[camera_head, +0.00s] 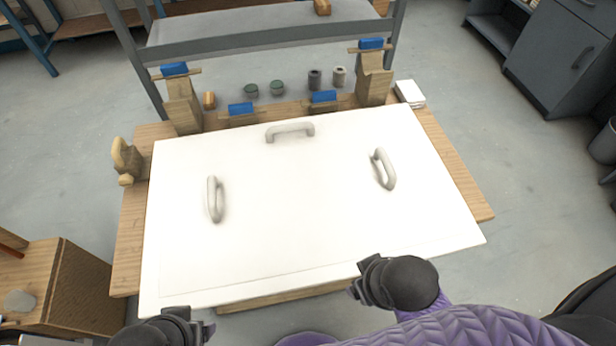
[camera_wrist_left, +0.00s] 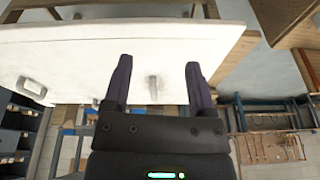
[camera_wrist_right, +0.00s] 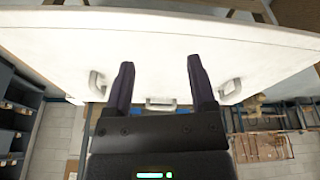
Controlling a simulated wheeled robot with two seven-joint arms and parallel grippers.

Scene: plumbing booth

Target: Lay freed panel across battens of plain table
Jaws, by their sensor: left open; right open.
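The white panel (camera_head: 300,222) with three grey handles lies flat across a wooden table (camera_head: 462,185) in the head view. The handles are the left (camera_head: 215,199), the back (camera_head: 290,132) and the right (camera_head: 384,169). The panel covers most of the tabletop, so any battens under it are hidden. My left gripper (camera_head: 200,330) is open at the panel's front left edge. My right gripper (camera_head: 362,285) is open at the front edge, right of middle. Both wrist views show spread, empty fingers, left (camera_wrist_left: 155,85) and right (camera_wrist_right: 158,85), with the panel beyond them.
Wooden posts with blue blocks (camera_head: 174,69) (camera_head: 371,44) stand behind the panel. Small cans (camera_head: 315,79) sit at the back. A wooden tool (camera_head: 126,160) is at the left edge, white blocks (camera_head: 410,93) at the back right. A wooden cabinet (camera_head: 60,290) stands front left.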

